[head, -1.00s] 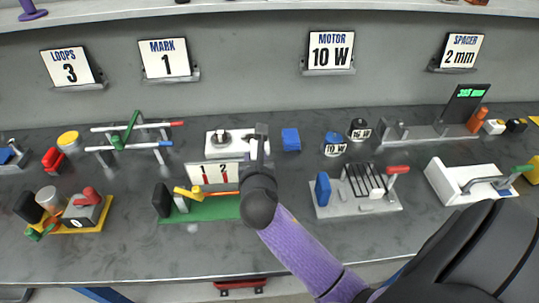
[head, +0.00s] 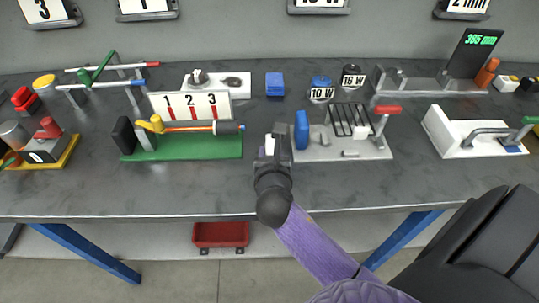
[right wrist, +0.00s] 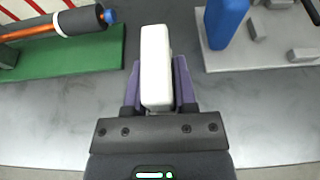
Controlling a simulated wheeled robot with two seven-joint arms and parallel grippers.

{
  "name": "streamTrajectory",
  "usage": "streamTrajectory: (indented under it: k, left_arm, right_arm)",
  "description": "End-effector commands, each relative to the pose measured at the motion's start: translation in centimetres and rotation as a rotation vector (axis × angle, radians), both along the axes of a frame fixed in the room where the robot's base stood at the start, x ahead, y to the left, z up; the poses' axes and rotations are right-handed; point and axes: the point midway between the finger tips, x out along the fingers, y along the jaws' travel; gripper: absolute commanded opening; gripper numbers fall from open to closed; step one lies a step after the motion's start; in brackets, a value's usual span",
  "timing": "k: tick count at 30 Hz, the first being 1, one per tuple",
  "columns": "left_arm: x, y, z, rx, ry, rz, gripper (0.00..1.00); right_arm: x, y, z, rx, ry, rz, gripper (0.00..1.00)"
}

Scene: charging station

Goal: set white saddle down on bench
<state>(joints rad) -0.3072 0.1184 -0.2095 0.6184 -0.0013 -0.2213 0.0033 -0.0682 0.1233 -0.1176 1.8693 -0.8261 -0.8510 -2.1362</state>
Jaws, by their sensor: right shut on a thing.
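The white saddle is a small white block. In the right wrist view the saddle (right wrist: 155,62) stands between the two purple fingers of my right gripper (right wrist: 157,82), which is shut on it. In the head view my right gripper (head: 273,150) largely hides the saddle, with only a bit of white showing. The gripper is over the grey bench (head: 200,186), in the gap between the green fixture and the grey plate. I cannot tell whether the saddle touches the bench. My left gripper is not in view.
The green fixture (head: 190,148) with its 1-2-3 board is left of the gripper. The grey plate (head: 335,152) with a blue block (head: 301,130) and red-handled lever is close on the right. A blue block (head: 275,84) lies behind. The bench's front strip is clear.

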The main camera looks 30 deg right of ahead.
Motion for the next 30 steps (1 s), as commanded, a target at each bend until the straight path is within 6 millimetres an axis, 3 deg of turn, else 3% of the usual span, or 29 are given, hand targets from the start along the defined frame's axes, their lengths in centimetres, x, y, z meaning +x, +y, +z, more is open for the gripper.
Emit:
streamTrajectory:
  k: [5,6,11,21,30]
  left_arm:
    - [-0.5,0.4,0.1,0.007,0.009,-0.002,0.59]
    - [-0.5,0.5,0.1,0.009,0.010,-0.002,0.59]
    - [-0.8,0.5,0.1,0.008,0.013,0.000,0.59]
    - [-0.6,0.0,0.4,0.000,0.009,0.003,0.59]
    - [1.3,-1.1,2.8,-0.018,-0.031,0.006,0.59]
  right_arm:
    - [0.0,0.0,-0.1,-0.001,0.000,0.000,0.00]
    - [0.0,0.0,-0.1,-0.001,0.000,0.000,0.39]
    - [0.0,0.0,-0.1,-0.001,-0.001,0.000,0.70]
    - [-0.2,0.2,0.4,0.000,-0.001,0.001,0.70]
    - [-5.8,3.6,3.0,0.002,0.001,0.002,0.70]
